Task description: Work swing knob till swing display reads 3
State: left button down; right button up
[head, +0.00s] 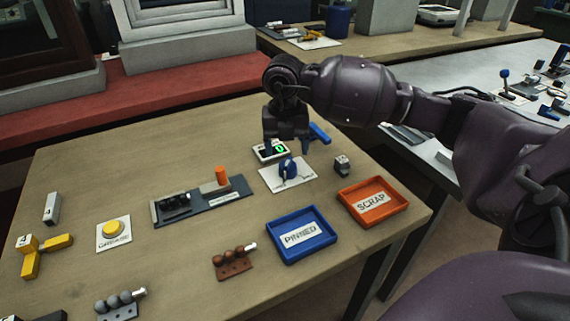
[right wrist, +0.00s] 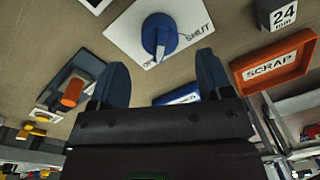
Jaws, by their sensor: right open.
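The blue swing knob (head: 288,169) stands on a white plate near the table's far right side. In the right wrist view the knob (right wrist: 158,36) is seen from close by, and its plate bears the word SHUT. The digit is partly covered and too small to read surely. My right gripper (head: 287,144) is open and empty, above and behind the knob, its blue fingers apart. In the right wrist view the gripper (right wrist: 162,76) does not touch the knob. My left gripper is not in view.
A blue PINNED tray (head: 302,256) and an orange SCRAP tray (head: 395,211) stand in front of the knob. A small block (head: 342,165) is to its right. A dark fixture with an orange peg (head: 221,176) is to its left. A yellow button (head: 113,228) sits farther left.

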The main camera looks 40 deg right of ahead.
aim_at(288, 161)
notch_tip(288, 161, down, 5)
jog(key=shift+d+f+b, duration=0.1)
jog(key=shift+b, duration=0.4)
jog(key=shift+s, duration=0.1)
jog(key=c, duration=0.9)
